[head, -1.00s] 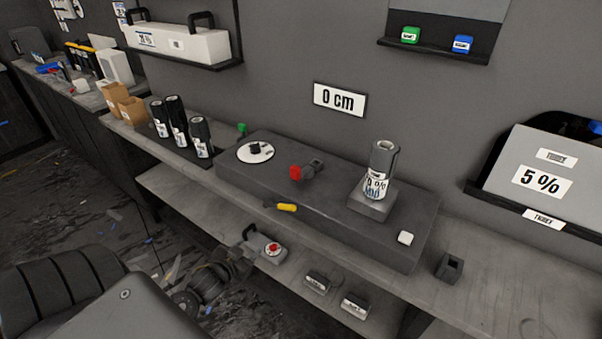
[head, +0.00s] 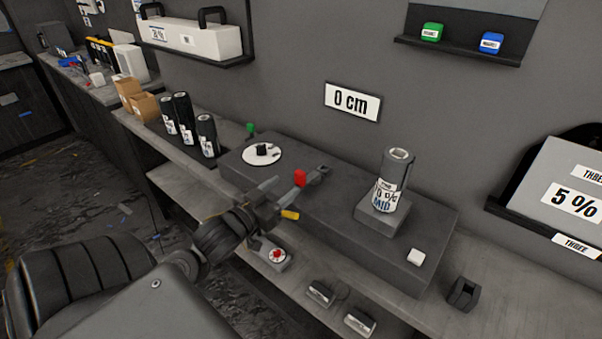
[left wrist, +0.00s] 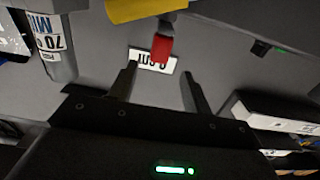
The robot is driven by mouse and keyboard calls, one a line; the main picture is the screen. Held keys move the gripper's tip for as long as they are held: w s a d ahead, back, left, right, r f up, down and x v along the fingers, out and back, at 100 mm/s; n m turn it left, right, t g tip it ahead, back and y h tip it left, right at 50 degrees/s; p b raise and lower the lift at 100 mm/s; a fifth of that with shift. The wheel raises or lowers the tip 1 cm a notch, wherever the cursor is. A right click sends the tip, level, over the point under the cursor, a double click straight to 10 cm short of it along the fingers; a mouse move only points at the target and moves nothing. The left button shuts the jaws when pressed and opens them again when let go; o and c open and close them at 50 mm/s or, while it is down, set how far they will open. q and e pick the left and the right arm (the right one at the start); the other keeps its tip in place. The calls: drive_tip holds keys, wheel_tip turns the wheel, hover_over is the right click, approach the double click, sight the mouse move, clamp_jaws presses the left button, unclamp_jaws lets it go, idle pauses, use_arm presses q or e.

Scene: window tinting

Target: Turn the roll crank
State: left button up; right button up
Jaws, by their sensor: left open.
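The roll crank, with a red knob (head: 300,177) and a dark arm (head: 319,173), sits on the dark grey bench unit (head: 325,240). My left gripper (head: 287,183) is open and empty, its fingers pointing at the knob from the front left. In the left wrist view the knob (left wrist: 161,47) shows just beyond the gap between the open fingertips (left wrist: 158,70); I cannot tell whether they touch it. A labelled film roll (head: 393,182) stands upright on a block right of the crank. The wall sign (head: 352,102) reads 0 cm. My right gripper is out of view.
A yellow handle (head: 290,214) sticks out at the unit's front edge, close to my left gripper. A white dial (head: 262,154) lies left of the crank. Several dark rolls (head: 206,136) stand further left.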

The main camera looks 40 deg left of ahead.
sight(298, 176)
use_arm(q)
drive_tip(key=w+p, duration=0.1)
drive_tip(key=w, duration=0.6)
drive_tip(key=shift+w+f, duration=0.1)
drive_tip(key=shift+w, duration=0.2)
clamp_jaws()
